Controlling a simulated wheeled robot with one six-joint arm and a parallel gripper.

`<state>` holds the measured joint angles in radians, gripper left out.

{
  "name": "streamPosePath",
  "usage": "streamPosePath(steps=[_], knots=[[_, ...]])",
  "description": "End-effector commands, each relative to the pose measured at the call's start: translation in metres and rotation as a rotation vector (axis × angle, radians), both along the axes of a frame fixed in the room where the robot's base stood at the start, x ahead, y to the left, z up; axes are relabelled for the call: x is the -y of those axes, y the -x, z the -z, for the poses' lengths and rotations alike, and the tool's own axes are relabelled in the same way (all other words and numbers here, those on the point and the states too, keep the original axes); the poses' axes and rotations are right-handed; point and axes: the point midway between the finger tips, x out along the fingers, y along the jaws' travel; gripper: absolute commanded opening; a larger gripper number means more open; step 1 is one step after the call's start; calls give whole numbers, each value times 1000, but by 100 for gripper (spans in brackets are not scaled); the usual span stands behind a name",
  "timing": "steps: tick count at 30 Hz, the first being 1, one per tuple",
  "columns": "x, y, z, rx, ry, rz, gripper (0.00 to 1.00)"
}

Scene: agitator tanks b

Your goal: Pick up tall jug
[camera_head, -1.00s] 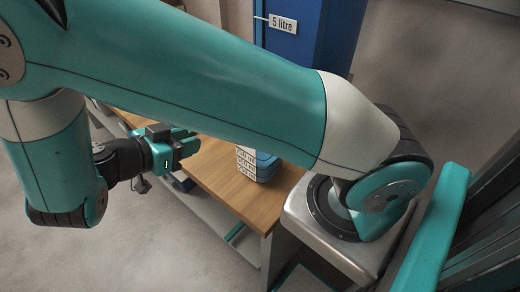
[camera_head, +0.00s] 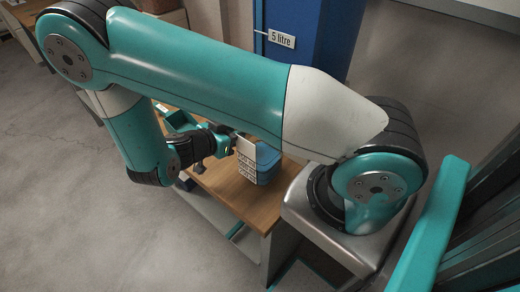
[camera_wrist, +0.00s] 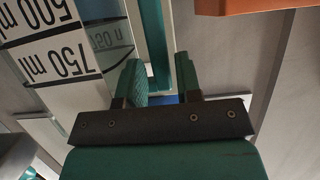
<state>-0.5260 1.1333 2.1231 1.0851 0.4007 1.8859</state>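A blue jug-like container (camera_head: 267,158) with white, marked label faces stands on the wooden table in the head view. I cannot tell for certain that it is the tall jug. In the wrist view, white faces marked "500 ml" and "750 ml" (camera_wrist: 62,55) fill the upper left, close to the fingers. My gripper (camera_head: 228,142) is just left of the container in the head view, partly hidden by my arm. In the wrist view my gripper (camera_wrist: 162,78) is open, with a gap between its fingers and nothing clearly held. I cannot tell whether it touches the container.
The wooden table (camera_head: 245,203) has bare top in front of the container. An orange-brown block (camera_wrist: 255,7) shows at the wrist view's top right. Open floor (camera_head: 60,190) lies at left.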

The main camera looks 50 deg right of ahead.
Motion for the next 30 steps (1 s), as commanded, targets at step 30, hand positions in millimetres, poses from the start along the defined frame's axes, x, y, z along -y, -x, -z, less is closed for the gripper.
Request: streamPosePath(steps=[30], knots=[[0,-1,-7,1,1,-1,0]])
